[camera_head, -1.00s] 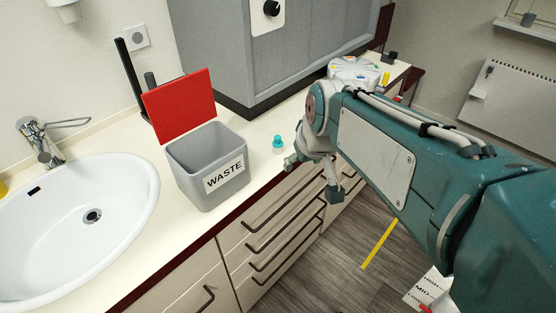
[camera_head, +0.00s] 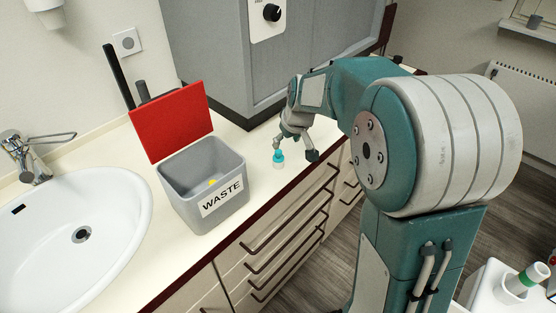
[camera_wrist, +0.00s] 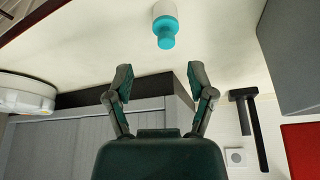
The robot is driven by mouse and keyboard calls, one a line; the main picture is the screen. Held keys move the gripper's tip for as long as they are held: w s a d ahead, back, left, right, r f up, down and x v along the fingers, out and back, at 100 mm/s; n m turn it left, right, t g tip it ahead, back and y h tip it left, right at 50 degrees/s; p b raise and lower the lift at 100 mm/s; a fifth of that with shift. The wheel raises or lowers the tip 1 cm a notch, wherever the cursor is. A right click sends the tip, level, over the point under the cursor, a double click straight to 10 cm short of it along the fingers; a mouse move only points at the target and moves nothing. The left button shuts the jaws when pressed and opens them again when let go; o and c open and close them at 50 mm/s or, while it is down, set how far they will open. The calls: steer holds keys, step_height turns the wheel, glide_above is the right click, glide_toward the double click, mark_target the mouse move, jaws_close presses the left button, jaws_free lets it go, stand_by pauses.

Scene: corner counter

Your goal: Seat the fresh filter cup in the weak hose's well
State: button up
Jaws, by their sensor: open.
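A white rounded device (camera_wrist: 25,97) shows at the left of the wrist view. No hose or well can be made out.
A sink (camera_head: 60,240) lies further left. A grey cabinet (camera_head: 215,55) stands behind. Counter around the bottle is clear.

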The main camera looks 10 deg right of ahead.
mark_target(279, 152)
steer(key=x, duration=0.5)
steer(key=a+x, duration=0.1)
steer(key=x, duration=0.1)
steer(key=shift+w, duration=0.15)
steer(key=shift+d, duration=0.1)
jaws_close()
steer(key=shift+f, duration=0.1)
